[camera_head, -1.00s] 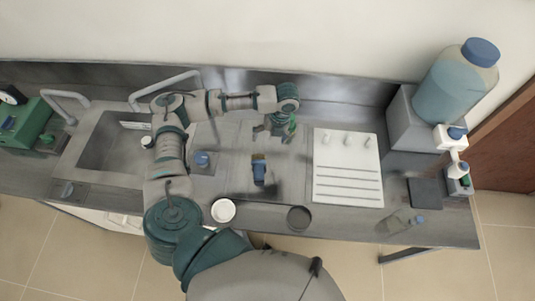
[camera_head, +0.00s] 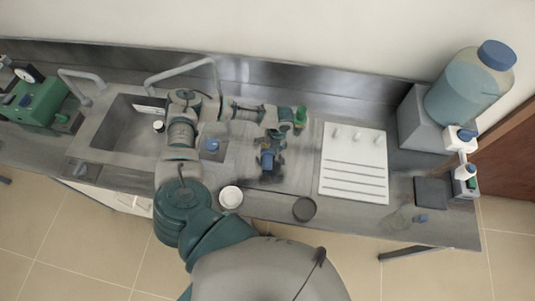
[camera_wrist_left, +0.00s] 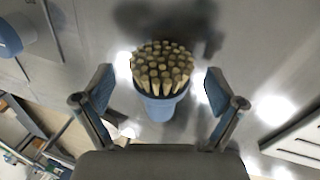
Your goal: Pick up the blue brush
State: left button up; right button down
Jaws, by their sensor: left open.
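The blue brush (camera_head: 267,160) is on the middle of the metal bench in the head view, partly covered by my left gripper. In the left wrist view the brush (camera_wrist_left: 160,105) shows its round blue body and a bunch of tan bristles facing the camera. My left gripper (camera_wrist_left: 162,92) is open, with one finger on each side of the brush and visible gaps between. In the head view the left gripper (camera_head: 270,145) is over the brush. Whether it touches the brush cannot be told. My right gripper is not in view.
A white slotted board (camera_head: 353,170) lies right of the brush. A green-topped item (camera_head: 300,117) stands behind, close to my wrist. A white dish (camera_head: 230,197) and a dark round dish (camera_head: 304,209) are near the front edge. A sink (camera_head: 120,130) is at left.

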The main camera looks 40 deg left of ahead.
pick_arm(q)
jog(key=shift+x, duration=1.05)
jog(key=shift+d, duration=0.1)
jog(key=c, duration=1.4)
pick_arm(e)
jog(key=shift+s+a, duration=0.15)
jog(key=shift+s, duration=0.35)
pick_arm(q)
jog(key=shift+r, duration=0.1)
